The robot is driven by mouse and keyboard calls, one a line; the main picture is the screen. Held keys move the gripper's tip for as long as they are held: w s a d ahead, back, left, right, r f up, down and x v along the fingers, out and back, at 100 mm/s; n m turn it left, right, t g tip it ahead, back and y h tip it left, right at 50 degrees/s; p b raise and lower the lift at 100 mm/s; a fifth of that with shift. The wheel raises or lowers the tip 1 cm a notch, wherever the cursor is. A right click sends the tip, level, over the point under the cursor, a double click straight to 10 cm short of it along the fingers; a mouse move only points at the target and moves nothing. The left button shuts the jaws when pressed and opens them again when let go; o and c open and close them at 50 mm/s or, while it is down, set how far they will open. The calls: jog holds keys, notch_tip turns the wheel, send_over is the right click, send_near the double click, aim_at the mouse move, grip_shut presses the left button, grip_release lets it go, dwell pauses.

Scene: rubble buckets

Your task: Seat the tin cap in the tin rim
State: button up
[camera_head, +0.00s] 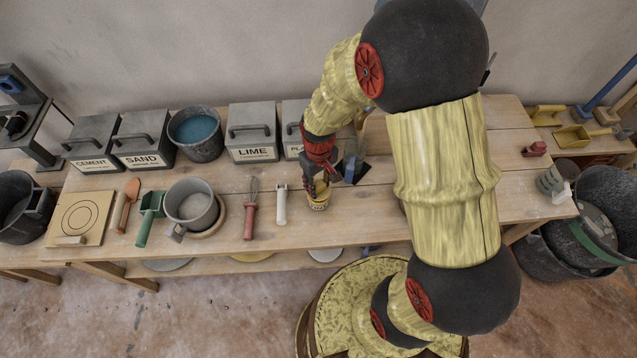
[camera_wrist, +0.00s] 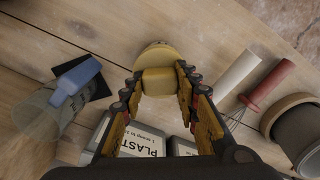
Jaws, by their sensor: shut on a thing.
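The small yellow tin (camera_head: 318,203) with a pale label stands near the front of the bench. My gripper (camera_head: 315,186) is directly above it, pointing down. In the wrist view my gripper (camera_wrist: 158,82) is shut on the boxy yellow knob of the tin cap (camera_wrist: 155,54), a round pale-yellow disc. The cap hides most of the tin in that view. The cap is at the top of the tin, but I cannot tell whether it is seated in the rim, which is hidden, or held just above it.
A white-handled tool (camera_head: 281,204) and a red-handled whisk (camera_head: 250,214) lie left of the tin. A grey pot (camera_head: 191,204) stands farther left. Lidded boxes, including the LIME box (camera_head: 253,133), line the back. Bench right of the tin is partly hidden by my arm.

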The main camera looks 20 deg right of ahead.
jog(key=shift+o, duration=0.2)
jog(key=shift+f+b, duration=0.5)
jog(key=shift+f, duration=0.55)
jog(key=shift+c, duration=0.2)
jog(key=shift+o, duration=0.2)
jog(key=o, duration=1.2)
jog(key=shift+o, duration=0.2)
jog(key=shift+r, duration=0.15)
notch_tip(320, 180, up, 12)
jog(key=shift+f, duration=0.15)
